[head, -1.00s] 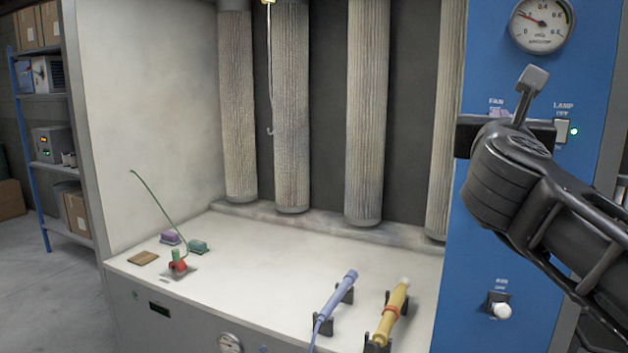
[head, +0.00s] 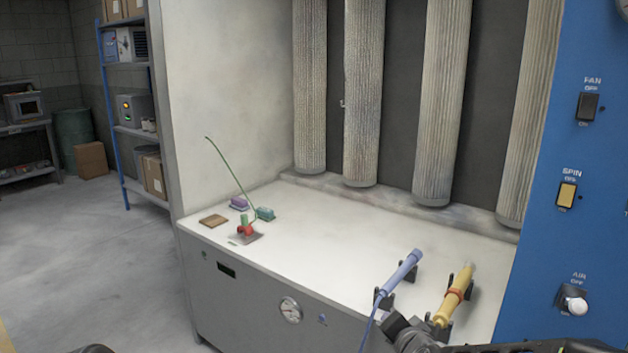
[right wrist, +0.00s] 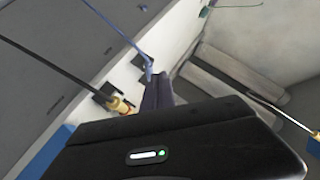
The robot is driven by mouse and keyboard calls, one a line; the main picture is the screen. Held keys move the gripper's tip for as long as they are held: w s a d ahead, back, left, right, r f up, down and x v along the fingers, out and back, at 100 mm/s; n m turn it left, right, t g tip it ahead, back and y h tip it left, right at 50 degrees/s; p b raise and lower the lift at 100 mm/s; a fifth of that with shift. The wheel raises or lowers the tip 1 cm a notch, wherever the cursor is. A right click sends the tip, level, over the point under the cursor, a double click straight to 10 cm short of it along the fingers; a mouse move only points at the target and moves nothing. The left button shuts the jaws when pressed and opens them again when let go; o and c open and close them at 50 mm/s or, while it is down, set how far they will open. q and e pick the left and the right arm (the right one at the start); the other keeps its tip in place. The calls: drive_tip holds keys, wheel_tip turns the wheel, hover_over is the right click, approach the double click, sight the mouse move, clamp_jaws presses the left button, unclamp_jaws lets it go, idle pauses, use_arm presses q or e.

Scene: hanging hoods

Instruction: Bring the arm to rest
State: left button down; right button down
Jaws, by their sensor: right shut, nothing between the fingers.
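My right gripper (head: 396,324) is low at the bottom of the head view, in front of the bench's front edge and below the blue and yellow tools. It is shut and holds nothing. In the right wrist view its dark body fills the lower middle, with the dark fingers (right wrist: 158,92) beyond it. Most of the right arm is cut off by the bottom edge. My left gripper is not in view.
A blue torch-like tool (head: 400,275) and a yellow one (head: 453,295) lie in black holders on the white bench (head: 330,245). The blue switch panel (head: 555,240) stands at right. Open floor (head: 90,250) lies left.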

drive_tip(key=s+a+f+n+g+y, duration=0.1)
drive_tip(key=s+a+f+n+g, duration=0.1)
drive_tip(key=s+f, duration=0.45)
drive_tip(key=s+a+f+n+g, duration=0.2)
drive_tip(key=s+f, duration=0.2)
drive_tip(key=f, duration=0.6)
drive_tip(key=s+a+f+n+g+y, duration=0.1)
drive_tip(key=s+a+f+n+g, duration=0.15)
drive_tip(key=s+f, duration=0.4)
drive_tip(key=s+a+f+g, duration=0.1)
drive_tip(key=s+f+g, duration=0.2)
drive_tip(key=s+f, duration=0.3)
drive_tip(key=s+a+f+g+y, duration=0.1)
drive_tip(key=s+f+g, duration=0.2)
drive_tip(key=s+f, duration=0.4)
drive_tip(key=s+n, duration=0.1)
drive_tip(key=s, duration=0.4)
drive_tip(key=shift+s+a+f, duration=0.3)
drive_tip(key=shift+s+a, duration=0.05)
drive_tip(key=shift+d, duration=0.1)
